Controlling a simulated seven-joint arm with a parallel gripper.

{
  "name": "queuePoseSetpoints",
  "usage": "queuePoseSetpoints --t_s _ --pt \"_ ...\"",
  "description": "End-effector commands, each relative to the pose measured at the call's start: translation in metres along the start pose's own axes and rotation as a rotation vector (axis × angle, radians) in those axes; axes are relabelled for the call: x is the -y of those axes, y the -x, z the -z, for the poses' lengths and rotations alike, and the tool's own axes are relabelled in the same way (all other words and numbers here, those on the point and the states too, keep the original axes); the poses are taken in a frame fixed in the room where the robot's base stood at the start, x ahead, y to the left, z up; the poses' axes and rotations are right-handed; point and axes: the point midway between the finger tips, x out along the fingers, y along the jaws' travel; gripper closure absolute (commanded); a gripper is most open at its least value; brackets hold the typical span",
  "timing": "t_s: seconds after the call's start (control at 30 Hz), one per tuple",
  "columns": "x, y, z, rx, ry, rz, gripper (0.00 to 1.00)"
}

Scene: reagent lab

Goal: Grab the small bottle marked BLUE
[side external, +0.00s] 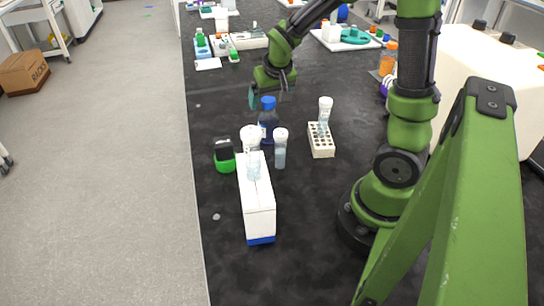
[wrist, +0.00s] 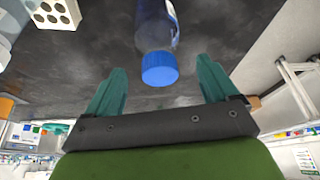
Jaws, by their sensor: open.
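A small bottle with a blue cap (side external: 268,121) and a dark blue body stands upright on the black bench in the side external view. Its marking cannot be read. In the wrist view the blue-capped bottle (wrist: 160,62) shows at the top middle, cap toward me, between the lines of my fingers. My gripper (side external: 268,94) is just above and beside the cap in the side external view. In the wrist view my gripper (wrist: 160,88) has its two teal fingers wide apart, with nothing between them.
Two white-capped tubes (side external: 281,148) (side external: 251,150) and a white box (side external: 257,205) stand in front of the bottle. A green-and-black item (side external: 224,155) is to the left. A white rack (side external: 321,142) holding a white-capped tube is to the right.

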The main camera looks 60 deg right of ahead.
Motion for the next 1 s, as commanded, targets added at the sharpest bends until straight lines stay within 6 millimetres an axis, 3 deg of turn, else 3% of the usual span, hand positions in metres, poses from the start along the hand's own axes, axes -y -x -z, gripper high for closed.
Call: queuePoseSetpoints --t_s 0.23,0.53,1.0 --pt "-0.001 -0.036 -0.001 0.003 0.001 -0.002 0.13" --pt "0.000 -0.040 0.000 0.000 0.000 0.000 0.13" --pt "0.000 -0.039 -0.001 0.002 0.000 0.000 0.85"
